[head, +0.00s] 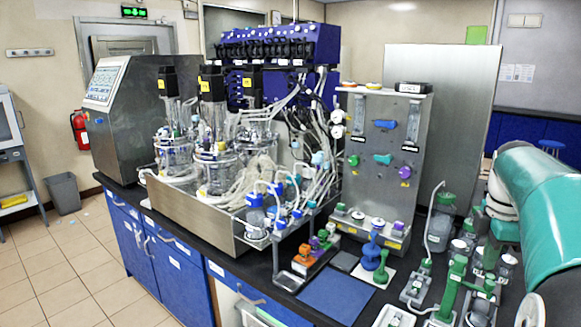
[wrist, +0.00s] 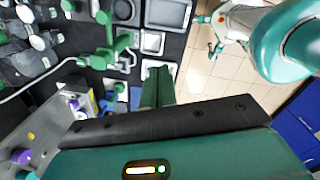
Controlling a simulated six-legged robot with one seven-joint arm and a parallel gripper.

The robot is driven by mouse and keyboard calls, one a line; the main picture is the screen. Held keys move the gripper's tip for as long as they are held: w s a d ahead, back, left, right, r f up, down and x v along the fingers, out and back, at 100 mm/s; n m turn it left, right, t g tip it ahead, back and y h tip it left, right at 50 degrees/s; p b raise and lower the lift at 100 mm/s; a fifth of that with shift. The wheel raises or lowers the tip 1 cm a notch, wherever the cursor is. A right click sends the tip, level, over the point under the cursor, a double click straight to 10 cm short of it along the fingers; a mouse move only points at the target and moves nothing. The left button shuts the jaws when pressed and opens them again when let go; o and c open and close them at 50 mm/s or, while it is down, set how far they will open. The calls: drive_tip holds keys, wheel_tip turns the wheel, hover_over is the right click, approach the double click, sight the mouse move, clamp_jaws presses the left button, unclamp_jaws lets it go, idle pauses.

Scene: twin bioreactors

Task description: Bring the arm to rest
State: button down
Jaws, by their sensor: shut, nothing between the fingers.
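My gripper (wrist: 158,72) shows in the wrist view, with its dark green fingers together and nothing between them. It hangs over the bench near its edge, with the tiled floor to the right in that view. My teal and white arm (head: 548,215) fills the right side of the head view, and the gripper itself cannot be made out there. Part of my body also shows at the top right of the wrist view.
Glass bioreactors (head: 213,172) stand in a metal tray (head: 185,205) on the black bench. A metal panel (head: 386,125) with coloured knobs stands behind a blue mat (head: 336,294). Green fittings (head: 458,285) crowd the bench near my arm. Open floor (head: 60,262) lies at left.

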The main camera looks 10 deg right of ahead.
drive_tip(key=s+a+m+t+h, duration=0.15)
drive_tip(key=a+m, duration=0.45)
drive_tip(key=a, duration=1.6)
drive_tip(key=s+a+f+m+t+y, duration=0.1)
drive_tip(key=s+a+f+m+t, duration=0.1)
drive_tip(key=a, duration=0.4)
drive_tip(key=s+a+f+m+t+y, duration=0.1)
drive_tip(key=s+a+f+m, duration=0.3)
drive_tip(key=s+a+f, duration=0.1)
drive_tip(key=shift+s+a+t, duration=0.35)
drive_tip(key=shift+s+a, duration=0.4)
drive_tip(key=shift+a, duration=0.1)
drive_tip(key=shift+d+m, duration=0.2)
drive_tip(key=shift+m, duration=0.1)
